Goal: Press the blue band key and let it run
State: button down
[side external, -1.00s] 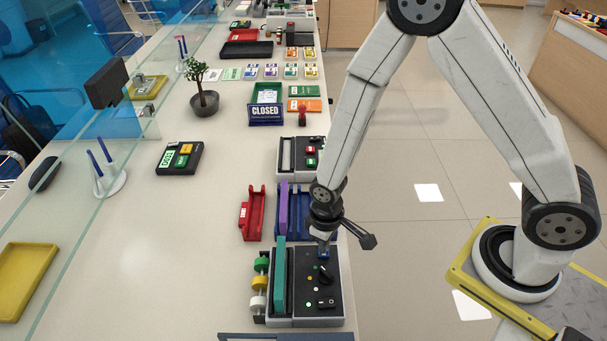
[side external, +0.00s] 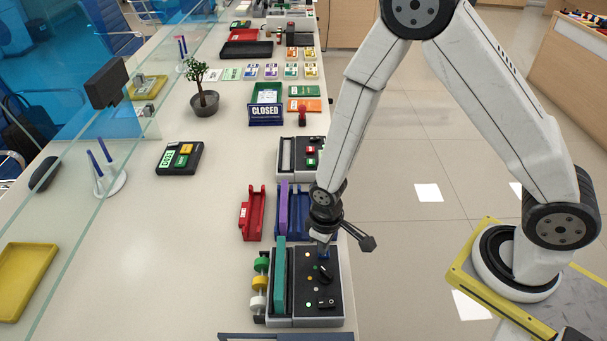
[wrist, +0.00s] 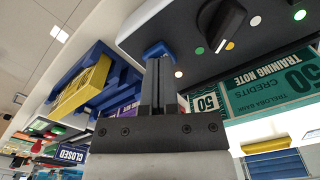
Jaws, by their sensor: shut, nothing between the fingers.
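The banding machine (side external: 335,287) is a dark-topped box near the front of the counter, with a black knob (side external: 325,274) and several small coloured lights. A teal bundle (side external: 280,275) stands upright in its slot. The blue key (wrist: 160,50) sits at the panel's edge in the wrist view; in the side view it is mostly hidden below my gripper (side external: 322,250). My gripper is shut and empty, pointing down. Its fingertips in the wrist view (wrist: 160,65) meet the blue key and seem to touch it; I cannot tell how far it is pressed.
Green, yellow and white reels (side external: 260,283) are on the machine's left side. Behind it stand a red holder (side external: 254,215), a blue tray (side external: 325,222) with a purple bundle, and another dark-topped device (side external: 300,158).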

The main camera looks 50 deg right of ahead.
notch_tip(320, 180, up, 9)
dwell(1.3)
jog(key=s+d+r+m+t, duration=0.2)
jog(key=s+d+r+m, duration=0.1)
jog(key=d+r, duration=0.4)
jog(key=shift+s+d+r+t, duration=0.3)
jog(key=shift+d+r, duration=0.1)
jog(key=shift+d, duration=0.75)
